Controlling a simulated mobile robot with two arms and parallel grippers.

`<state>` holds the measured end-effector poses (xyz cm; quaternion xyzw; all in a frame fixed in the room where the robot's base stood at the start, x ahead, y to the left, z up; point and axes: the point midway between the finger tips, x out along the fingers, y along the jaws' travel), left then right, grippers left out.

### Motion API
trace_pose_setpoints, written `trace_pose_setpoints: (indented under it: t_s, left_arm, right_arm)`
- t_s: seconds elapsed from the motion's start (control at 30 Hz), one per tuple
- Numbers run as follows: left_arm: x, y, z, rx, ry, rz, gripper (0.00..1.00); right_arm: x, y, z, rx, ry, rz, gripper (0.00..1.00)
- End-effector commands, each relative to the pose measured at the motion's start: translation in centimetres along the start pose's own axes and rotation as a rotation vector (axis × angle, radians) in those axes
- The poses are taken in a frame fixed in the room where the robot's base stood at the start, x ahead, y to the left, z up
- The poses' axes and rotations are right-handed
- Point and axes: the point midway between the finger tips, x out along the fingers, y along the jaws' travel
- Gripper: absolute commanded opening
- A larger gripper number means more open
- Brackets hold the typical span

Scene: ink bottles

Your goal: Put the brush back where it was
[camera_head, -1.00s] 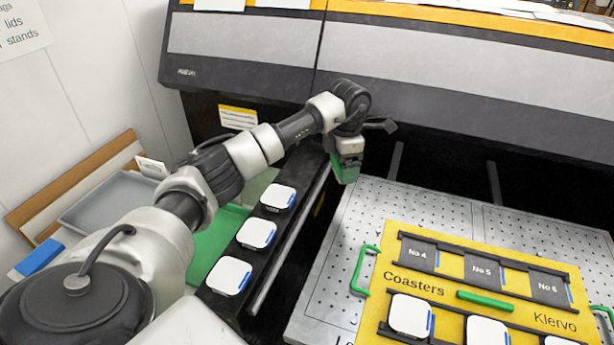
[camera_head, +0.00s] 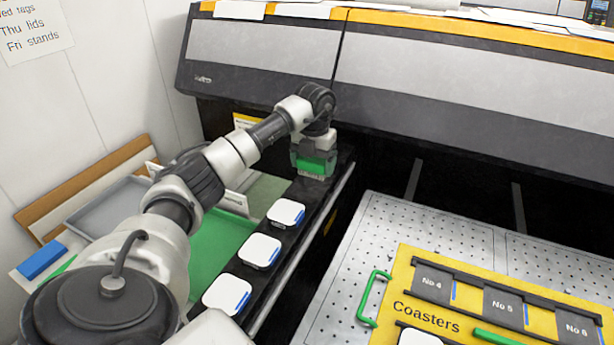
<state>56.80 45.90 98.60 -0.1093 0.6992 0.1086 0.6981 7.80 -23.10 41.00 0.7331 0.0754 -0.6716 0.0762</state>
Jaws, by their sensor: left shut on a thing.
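My left gripper (camera_head: 314,150) is at the upper middle of the head view, its arm coming in from the left. It is shut on the green brush (camera_head: 312,165), whose pale bristles point down. The brush is over the far end of the black rail (camera_head: 338,170), beyond the row of white coasters. I cannot tell whether the bristles touch anything below. My right gripper is out of view.
White coasters (camera_head: 286,212) sit along the rail, nearer than the brush. A green tray (camera_head: 214,252) and a grey tray (camera_head: 104,203) are at left. The yellow Coasters board (camera_head: 398,282) lies on the perforated bed (camera_head: 352,250). The printer's dark front (camera_head: 420,120) is behind.

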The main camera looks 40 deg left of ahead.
Motion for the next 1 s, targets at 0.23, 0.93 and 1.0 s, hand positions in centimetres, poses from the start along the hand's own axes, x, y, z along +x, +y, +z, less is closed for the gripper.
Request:
trace_pose_setpoints:
  t_s: [0.23, 0.93, 1.0]
  left_arm:
    - [1.3, 1.5, -0.6, 0.002, -0.001, -0.001, 0.64]
    - [5.3, 1.5, -0.6, 0.002, -0.001, 0.000, 0.92]
    - [5.3, 1.5, -0.6, 0.002, -0.001, 0.000, 1.00]
  right_arm:
    - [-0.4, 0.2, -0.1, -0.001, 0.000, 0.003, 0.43]
    - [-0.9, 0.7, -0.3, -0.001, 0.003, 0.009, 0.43]
    - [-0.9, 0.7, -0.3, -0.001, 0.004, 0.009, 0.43]
